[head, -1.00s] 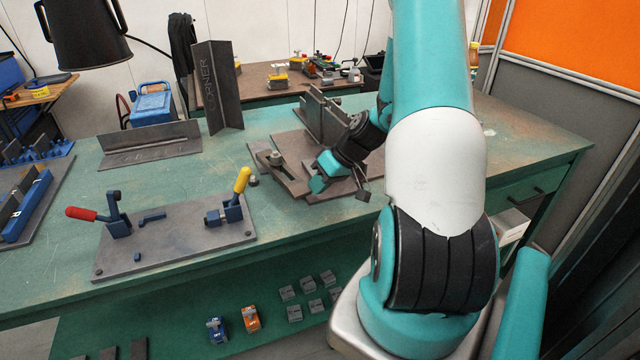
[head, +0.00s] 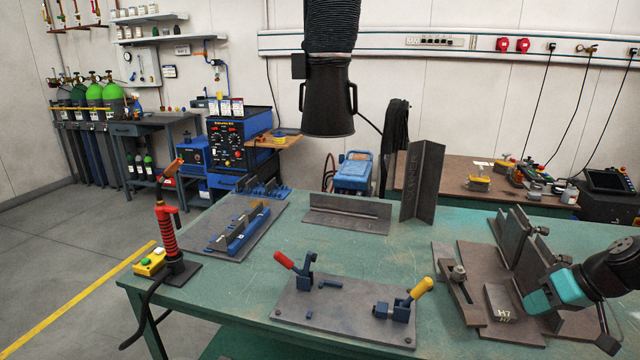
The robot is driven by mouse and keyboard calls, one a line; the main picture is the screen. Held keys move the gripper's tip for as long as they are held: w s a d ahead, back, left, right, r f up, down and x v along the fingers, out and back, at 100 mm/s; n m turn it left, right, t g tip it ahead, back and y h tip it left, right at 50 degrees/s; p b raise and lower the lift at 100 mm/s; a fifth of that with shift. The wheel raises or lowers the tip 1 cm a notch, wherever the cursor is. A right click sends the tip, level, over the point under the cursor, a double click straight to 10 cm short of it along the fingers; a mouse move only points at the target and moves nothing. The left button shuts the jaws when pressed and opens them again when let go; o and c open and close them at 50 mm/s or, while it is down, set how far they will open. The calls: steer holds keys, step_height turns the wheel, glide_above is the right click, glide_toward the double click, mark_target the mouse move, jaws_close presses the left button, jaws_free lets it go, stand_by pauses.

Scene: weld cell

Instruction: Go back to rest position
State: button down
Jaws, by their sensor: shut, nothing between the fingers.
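My gripper (head: 607,343) is at the lower right of the head view, small and dark, hanging under the teal and black wrist of my arm. It is shut with nothing in it. It is over the right part of the green welding table (head: 230,290), just right of the brown fixture plate (head: 475,255) and a dark block marked H7 (head: 500,303). The view does not show clearly how high it is above the table. Most of my arm is outside the picture.
A clamp plate (head: 345,318) with red and yellow handles lies at front centre. Steel angle pieces (head: 347,213) and an upright corner piece (head: 423,182) stand behind. A black extraction hood (head: 328,100) hangs above. A red torch (head: 165,235) stands at the left table corner.

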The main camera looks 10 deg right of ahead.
steer(key=w+a+r+n+g, duration=0.15)
steer(key=a+r, duration=0.25)
steer(key=a, duration=0.4)
steer(key=a+r+n+g, duration=0.1)
steer(key=a+r+n, duration=0.1)
steer(key=a+r, duration=0.35)
steer(key=w+a+r+n+g, duration=0.1)
steer(key=a+r, duration=0.2)
steer(key=a, duration=0.7)
steer(key=s+a+r+n+g+p, duration=0.1)
steer(key=s+a+r, duration=0.5)
steer(key=s+a, duration=0.7)
steer(key=shift+s+a+r+n+g+h, duration=0.25)
steer(key=shift+s+n+g, duration=0.45)
steer(key=shift+n, duration=0.55)
